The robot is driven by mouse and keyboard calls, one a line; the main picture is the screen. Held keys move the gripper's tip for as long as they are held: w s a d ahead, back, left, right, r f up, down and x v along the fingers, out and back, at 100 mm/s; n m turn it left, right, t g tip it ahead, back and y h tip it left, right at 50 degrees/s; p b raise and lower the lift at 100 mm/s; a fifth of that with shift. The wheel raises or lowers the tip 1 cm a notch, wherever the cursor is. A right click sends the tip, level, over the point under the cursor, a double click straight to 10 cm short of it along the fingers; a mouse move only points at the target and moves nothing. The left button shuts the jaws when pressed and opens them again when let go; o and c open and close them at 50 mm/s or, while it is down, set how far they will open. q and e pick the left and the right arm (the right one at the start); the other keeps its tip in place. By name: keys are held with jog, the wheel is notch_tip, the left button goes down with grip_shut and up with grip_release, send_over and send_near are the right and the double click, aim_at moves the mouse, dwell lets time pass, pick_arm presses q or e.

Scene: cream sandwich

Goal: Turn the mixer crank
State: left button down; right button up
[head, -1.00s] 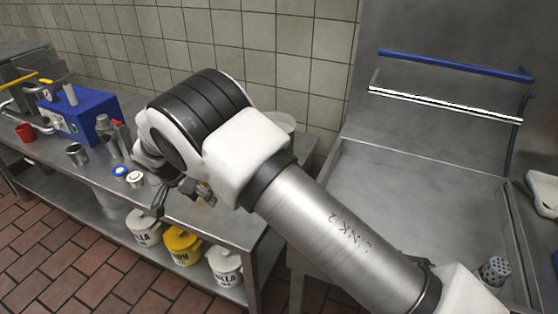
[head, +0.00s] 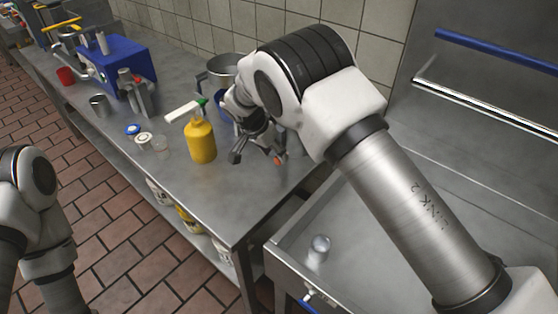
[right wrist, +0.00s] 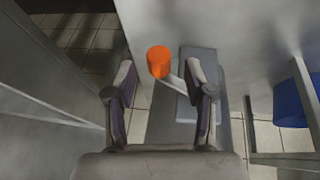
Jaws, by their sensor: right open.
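An orange knob (right wrist: 158,61) on a pale crank arm (right wrist: 181,86) shows in the right wrist view, between the two fingers and closer to the left one. In the head view a small orange spot (head: 279,160) shows beside a fingertip of my right gripper (head: 257,157). My right gripper (right wrist: 162,88) is open, with no finger seen closed on the knob. I cannot tell how far the knob is from the fingertips. The mixer body is not clearly seen in the head view. My left arm shows at the lower left, but its gripper is not in view.
A yellow bottle (head: 201,141) stands on the steel counter (head: 215,193), just left of my right gripper. A metal pot (head: 222,71) stands behind. A blue machine (head: 127,68), a red cup (head: 66,76) and a metal cup (head: 99,105) are farther left. A sink (head: 345,236) is at right.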

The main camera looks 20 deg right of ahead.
aim_at(274, 160)
jog(key=x, duration=0.3)
jog(key=shift+d+r+b, duration=0.1)
jog(key=shift+d+b, duration=0.05)
jog(key=shift+b, duration=0.15)
jog(key=shift+r, duration=0.2)
grip_shut()
pick_arm(q)
jog(key=shift+d+f, duration=0.1)
jog(key=shift+f, duration=0.55)
jog(key=shift+f, duration=0.15)
